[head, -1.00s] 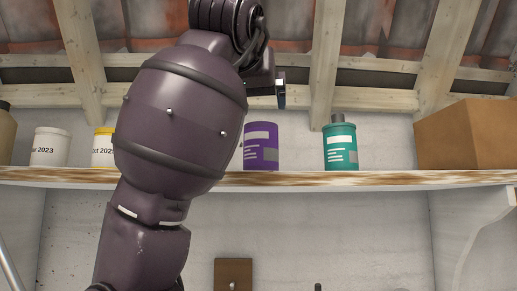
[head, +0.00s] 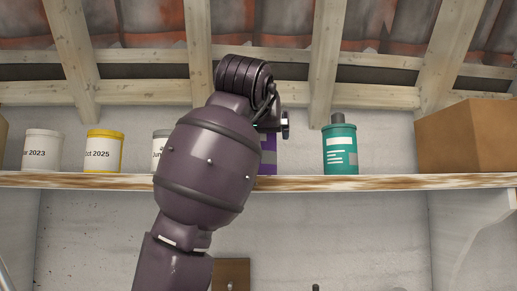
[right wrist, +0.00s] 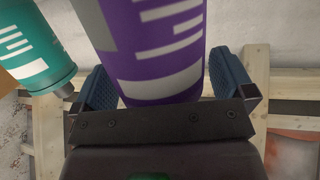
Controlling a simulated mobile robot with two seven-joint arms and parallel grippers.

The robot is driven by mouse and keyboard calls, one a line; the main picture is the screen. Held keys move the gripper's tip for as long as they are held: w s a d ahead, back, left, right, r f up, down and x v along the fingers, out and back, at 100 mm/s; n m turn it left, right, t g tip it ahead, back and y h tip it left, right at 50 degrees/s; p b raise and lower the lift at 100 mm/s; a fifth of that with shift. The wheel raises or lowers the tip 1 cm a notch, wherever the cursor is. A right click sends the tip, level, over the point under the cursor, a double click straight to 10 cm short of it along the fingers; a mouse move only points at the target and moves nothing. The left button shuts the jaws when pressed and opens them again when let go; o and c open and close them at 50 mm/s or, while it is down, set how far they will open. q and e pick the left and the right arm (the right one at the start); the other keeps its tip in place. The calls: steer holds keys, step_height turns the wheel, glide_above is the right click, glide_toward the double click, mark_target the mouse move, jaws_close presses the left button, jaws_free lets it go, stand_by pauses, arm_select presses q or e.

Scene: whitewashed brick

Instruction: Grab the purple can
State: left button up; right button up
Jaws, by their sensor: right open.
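The purple can (head: 269,158) with white label blocks stands on the wooden shelf (head: 330,183), mostly hidden behind my right arm in the head view. In the right wrist view the purple can (right wrist: 160,45) fills the upper middle and appears inverted. My right gripper (right wrist: 166,88) is open, with one blue finger on each side of the can's near end. Gaps show beside the fingers, and I cannot tell whether the palm touches the can. In the head view only a bit of the right gripper (head: 284,125) shows, beside the can's top. My left gripper is not in view.
A teal bottle (head: 340,150) stands right of the can, with a cardboard box (head: 470,137) farther right. White tubs (head: 43,150), one yellow-trimmed (head: 103,151), stand to the left. Roof beams (head: 326,60) hang above. Shelf room is free between bottle and box.

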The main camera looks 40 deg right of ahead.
steer(key=shift+s+a, duration=0.1)
steer(key=shift+c, duration=0.6)
steer(key=c, duration=1.2)
steer(key=shift+o, duration=0.2)
steer(key=shift+r, duration=0.1)
